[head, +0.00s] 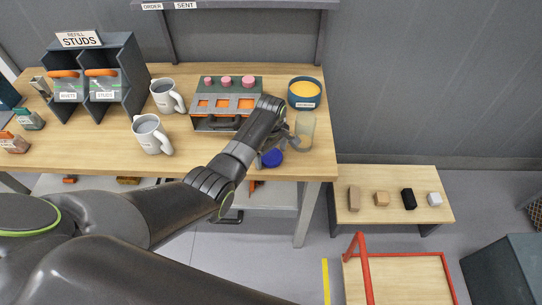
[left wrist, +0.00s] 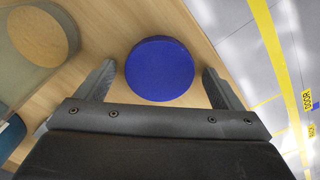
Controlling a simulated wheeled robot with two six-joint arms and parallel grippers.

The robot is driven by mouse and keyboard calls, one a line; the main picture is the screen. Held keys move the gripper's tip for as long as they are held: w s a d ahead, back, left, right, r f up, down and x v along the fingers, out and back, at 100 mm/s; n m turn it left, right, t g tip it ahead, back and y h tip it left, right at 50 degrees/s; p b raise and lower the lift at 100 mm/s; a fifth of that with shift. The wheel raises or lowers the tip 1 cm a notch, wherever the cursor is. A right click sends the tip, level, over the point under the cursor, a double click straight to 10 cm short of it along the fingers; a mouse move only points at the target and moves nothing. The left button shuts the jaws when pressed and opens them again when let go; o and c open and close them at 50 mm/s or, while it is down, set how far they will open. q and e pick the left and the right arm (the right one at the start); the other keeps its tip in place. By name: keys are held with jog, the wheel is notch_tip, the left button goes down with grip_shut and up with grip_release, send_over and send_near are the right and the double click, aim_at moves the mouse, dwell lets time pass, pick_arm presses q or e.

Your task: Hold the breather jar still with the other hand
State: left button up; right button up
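A clear, tan-tinted jar (head: 304,131) stands upright near the right end of the wooden table. It shows at the upper left in the left wrist view (left wrist: 40,38), outside my fingers. A round blue lid or disc (head: 271,158) lies just in front of it; I cannot tell what is under it. In the left wrist view the blue disc (left wrist: 160,68) appears between my fingers, with a gap on each side. My left gripper (head: 284,146) is open and empty, close to both things. It also shows in the left wrist view (left wrist: 160,86). My right gripper is out of view.
A grey rack (head: 226,103) with orange and pink parts and a blue tub (head: 304,93) stand behind. Two mugs (head: 150,134) (head: 167,96) stand left of the rack. A low bench (head: 392,190) with several small blocks is at right. The table's right edge is close.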

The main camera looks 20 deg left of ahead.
aim_at(271, 155)
pick_arm(q)
jog(key=c, duration=0.9)
notch_tip(271, 155, up, 10)
jog(key=shift+r+b, duration=0.1)
jog(key=shift+b, duration=0.5)
